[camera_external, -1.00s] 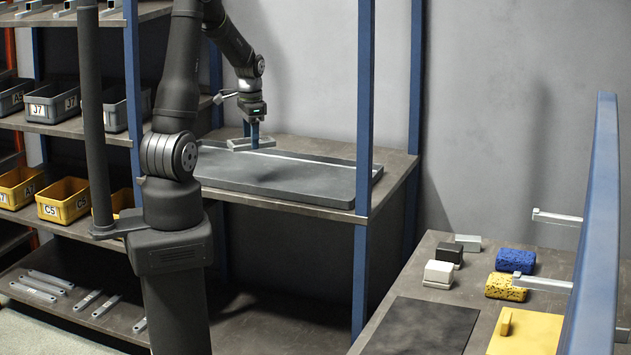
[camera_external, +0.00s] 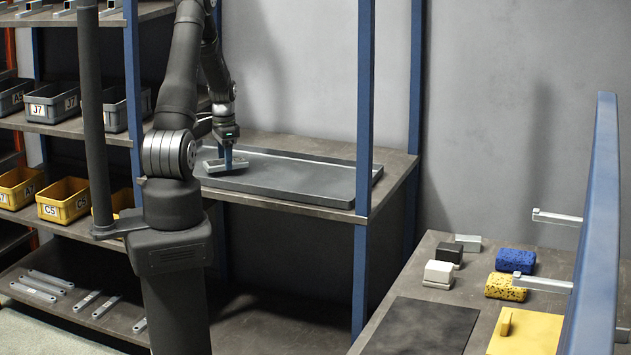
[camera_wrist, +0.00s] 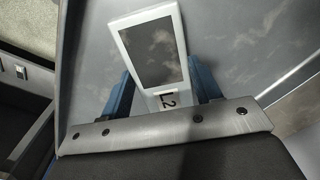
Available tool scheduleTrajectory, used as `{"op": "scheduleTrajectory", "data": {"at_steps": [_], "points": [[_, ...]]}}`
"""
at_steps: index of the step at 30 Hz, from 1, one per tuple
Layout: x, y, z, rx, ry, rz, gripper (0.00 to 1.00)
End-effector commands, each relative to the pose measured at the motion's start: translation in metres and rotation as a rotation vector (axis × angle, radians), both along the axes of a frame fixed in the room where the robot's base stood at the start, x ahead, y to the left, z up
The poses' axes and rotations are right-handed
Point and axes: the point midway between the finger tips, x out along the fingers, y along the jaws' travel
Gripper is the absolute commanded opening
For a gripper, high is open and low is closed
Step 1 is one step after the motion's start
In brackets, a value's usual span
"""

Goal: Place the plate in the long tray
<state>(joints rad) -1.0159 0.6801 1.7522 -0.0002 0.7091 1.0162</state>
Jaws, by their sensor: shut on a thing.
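The plate (camera_external: 213,166) is a light grey metal piece. In the wrist view the plate (camera_wrist: 148,50) has a pale rim around a dark, mottled middle and a tab marked "L2". My gripper (camera_external: 227,158) points down with its blue fingers shut on the plate; in the wrist view the fingers (camera_wrist: 160,95) flank the tab. The long tray (camera_external: 290,187) is dark grey, shallow and rimmed, lying on the shelf top. The plate is over or in its left end; I cannot tell whether it touches the floor. The rest of the tray looks empty.
A blue upright post (camera_external: 363,150) stands at the shelf's front right corner. Grey bins (camera_external: 52,103) and yellow bins (camera_external: 63,200) sit on the left shelves. A lower table (camera_external: 430,320) at right holds several small blocks and sponges.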

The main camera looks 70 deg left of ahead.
Motion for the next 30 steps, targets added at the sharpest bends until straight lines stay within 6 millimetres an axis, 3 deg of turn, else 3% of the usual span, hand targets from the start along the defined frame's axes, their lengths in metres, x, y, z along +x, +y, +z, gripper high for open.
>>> {"op": "scheduleTrajectory", "data": {"at_steps": [3, 15, 16, 18, 30], "points": [[0.000, 0.000, -0.014, 0.000, 0.000, 0.000, 0.19], [0.001, 0.000, -0.020, 0.000, 0.000, 0.000, 0.19], [0.000, 0.000, -0.019, -0.001, 0.000, 0.000, 0.64], [0.000, 0.000, -0.019, 0.000, 0.000, 0.000, 0.78], [0.001, 0.000, -0.013, 0.002, -0.002, 0.000, 0.80]]}}
